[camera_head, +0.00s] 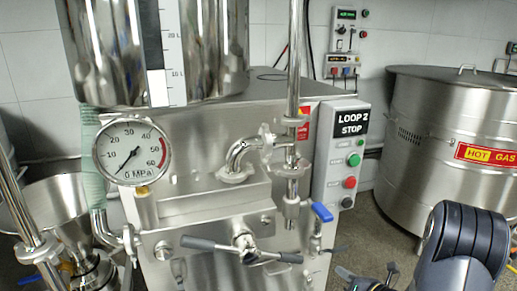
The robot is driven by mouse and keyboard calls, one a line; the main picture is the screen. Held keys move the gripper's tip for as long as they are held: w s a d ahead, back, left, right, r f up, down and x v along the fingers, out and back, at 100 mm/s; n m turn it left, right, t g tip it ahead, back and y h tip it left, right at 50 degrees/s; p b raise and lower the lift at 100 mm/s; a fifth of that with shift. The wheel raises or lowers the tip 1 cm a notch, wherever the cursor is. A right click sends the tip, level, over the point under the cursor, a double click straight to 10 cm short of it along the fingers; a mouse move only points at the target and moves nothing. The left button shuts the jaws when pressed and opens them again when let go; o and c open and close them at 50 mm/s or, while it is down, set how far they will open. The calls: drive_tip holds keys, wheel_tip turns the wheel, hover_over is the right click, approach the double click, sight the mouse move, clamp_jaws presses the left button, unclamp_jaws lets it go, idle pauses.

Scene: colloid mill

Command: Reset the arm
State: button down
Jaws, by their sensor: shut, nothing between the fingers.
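My arm (461,240) shows at the lower right, with a black ribbed cover over a grey link. Dark parts beside it at the bottom edge look like my gripper (369,279), partly cut off by the frame. It is shut and holds nothing I can see. It appears in front of the floor, right of the steel machine (210,205). Whether it touches anything cannot be told.
The machine carries a pressure gauge (132,151), a T-handle (243,245), a blue-handled valve (321,212) and a LOOP 2 STOP button panel (345,160). A large HOT GAS steel vessel (430,150) stands behind my arm. Some floor shows between them.

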drive_tip(key=s+d+r+n+h+b, duration=0.1)
drive_tip(key=s+d+r+n+h, duration=0.15)
drive_tip(key=s, duration=0.35)
drive_tip(key=w+a+f+m+y+p, duration=0.4)
drive_tip(key=w+a+m+y+p, duration=0.15)
drive_tip(key=w+m, duration=0.2)
drive_tip(key=s+a+m+t+y, duration=0.1)
drive_tip(key=s+a+m, duration=0.1)
drive_tip(key=a+m, duration=0.3)
drive_tip(key=shift+a+f+b, duration=0.2)
drive_tip(key=shift+a+b, duration=0.2)
drive_tip(key=shift+a, duration=0.85)
